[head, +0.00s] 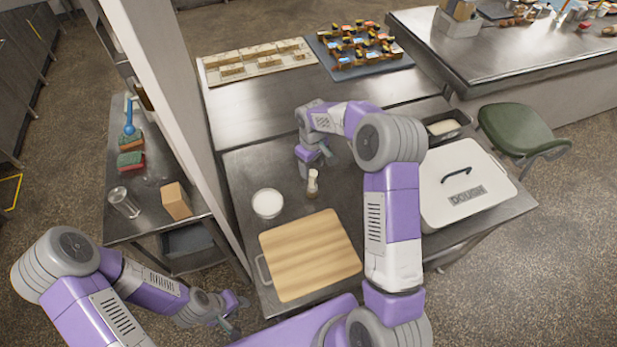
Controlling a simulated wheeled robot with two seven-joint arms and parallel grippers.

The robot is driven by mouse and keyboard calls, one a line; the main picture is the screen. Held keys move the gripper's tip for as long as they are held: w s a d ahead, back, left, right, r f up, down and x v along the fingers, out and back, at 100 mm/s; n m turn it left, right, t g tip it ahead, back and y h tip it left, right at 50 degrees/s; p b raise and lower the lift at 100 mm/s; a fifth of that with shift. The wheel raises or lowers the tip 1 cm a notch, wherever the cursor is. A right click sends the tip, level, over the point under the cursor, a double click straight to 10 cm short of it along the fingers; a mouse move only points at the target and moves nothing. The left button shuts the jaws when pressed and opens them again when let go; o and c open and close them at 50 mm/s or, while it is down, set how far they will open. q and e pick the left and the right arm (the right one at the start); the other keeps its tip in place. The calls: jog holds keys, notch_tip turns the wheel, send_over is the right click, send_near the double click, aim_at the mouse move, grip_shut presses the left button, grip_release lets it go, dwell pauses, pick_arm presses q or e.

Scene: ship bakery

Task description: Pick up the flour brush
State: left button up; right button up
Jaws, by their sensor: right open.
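A small pale and brown item (312,184), which looks like the flour brush, is on the steel table between the white bowl and my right arm. It is too small to make out in detail. My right gripper (325,158) is open just behind and above it, with its fingers pointing down. I cannot tell the exact gap between them, and nothing shows in its jaws. My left gripper (238,314) is low at the front, left of the table's near edge and away from the brush. Its jaws are too unclear to read.
A wooden board (310,255) lies in front of the brush, with a white bowl (267,203) to the left. A lidded dough box (465,188) and a dark tub (445,127) are on the right. A pillar (170,100) rises on the left. A green stool (518,128) stands beyond.

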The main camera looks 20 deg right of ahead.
aim_at(312, 172)
notch_tip(312, 172, down, 6)
jog(key=shift+d+p, duration=0.15)
jog(key=shift+p, duration=0.35)
jog(key=shift+w+f, duration=0.1)
jog(key=shift+f, duration=0.35)
jog(key=shift+r, duration=0.1)
jog(key=c, duration=1.1)
